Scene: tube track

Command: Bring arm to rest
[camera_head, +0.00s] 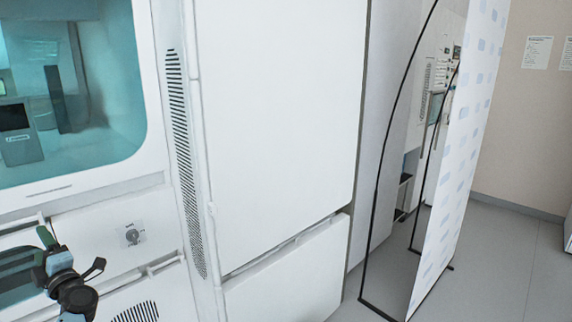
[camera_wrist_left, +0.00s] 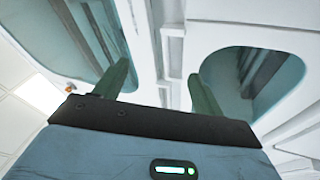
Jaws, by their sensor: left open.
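My left gripper (camera_head: 44,254) is at the lower left of the head view, in front of the white machine's lower front. In the left wrist view its two green fingers (camera_wrist_left: 159,76) stand well apart with nothing between them, so it is open and empty. My right gripper is in neither view.
A white machine (camera_head: 105,235) with a teal window (camera_head: 90,110) stands at the left. A tall white cabinet (camera_head: 275,120) stands beside it. A black-framed standing panel (camera_head: 455,170) is further right. The grey floor (camera_head: 500,265) is clear at the right.

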